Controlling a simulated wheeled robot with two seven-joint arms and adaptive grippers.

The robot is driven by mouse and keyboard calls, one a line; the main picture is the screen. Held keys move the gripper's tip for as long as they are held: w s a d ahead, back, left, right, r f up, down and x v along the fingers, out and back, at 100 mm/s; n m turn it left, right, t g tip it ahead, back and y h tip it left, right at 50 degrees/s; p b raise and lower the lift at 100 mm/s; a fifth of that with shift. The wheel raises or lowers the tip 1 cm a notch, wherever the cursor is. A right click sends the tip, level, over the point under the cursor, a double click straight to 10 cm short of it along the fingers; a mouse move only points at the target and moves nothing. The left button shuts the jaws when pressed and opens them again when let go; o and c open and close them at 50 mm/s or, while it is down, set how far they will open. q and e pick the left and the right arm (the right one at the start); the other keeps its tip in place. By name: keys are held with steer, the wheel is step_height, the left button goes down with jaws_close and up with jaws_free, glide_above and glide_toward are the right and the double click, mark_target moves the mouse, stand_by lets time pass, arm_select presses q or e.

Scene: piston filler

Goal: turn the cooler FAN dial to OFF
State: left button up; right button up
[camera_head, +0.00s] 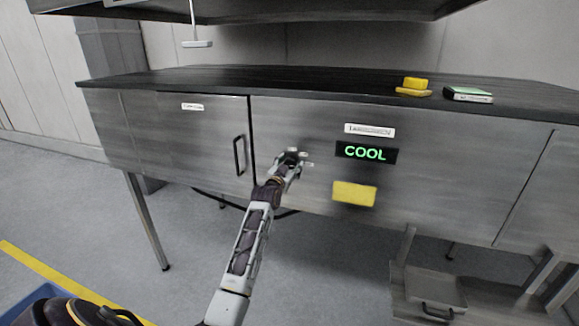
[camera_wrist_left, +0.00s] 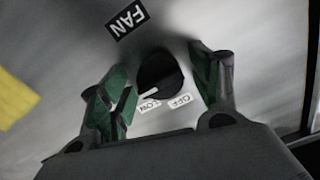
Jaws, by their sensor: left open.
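The FAN dial (camera_wrist_left: 160,76) is a round black knob on the metal panel in the left wrist view. My left gripper (camera_wrist_left: 160,92) is open, with a green-padded finger on each side of the dial; contact cannot be told. In the head view my left gripper (camera_head: 291,157) is at the panel and hides the dial. My right gripper is not in view.
A green COOL display (camera_head: 366,152) and a yellow patch (camera_head: 354,193) are on the panel right of the gripper. A door handle (camera_head: 239,155) stands out to its left. A yellow block (camera_head: 414,84) and a small green-topped box (camera_head: 468,94) lie on the dark counter.

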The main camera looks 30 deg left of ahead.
arm_select(q)
steer(key=c, duration=1)
steer(key=shift+c, duration=0.2)
steer(key=shift+n, duration=0.3)
steer(key=n, duration=0.3)
steer(key=shift+n, duration=0.3)
steer(key=n, duration=1.3)
steer(key=shift+n, duration=0.4)
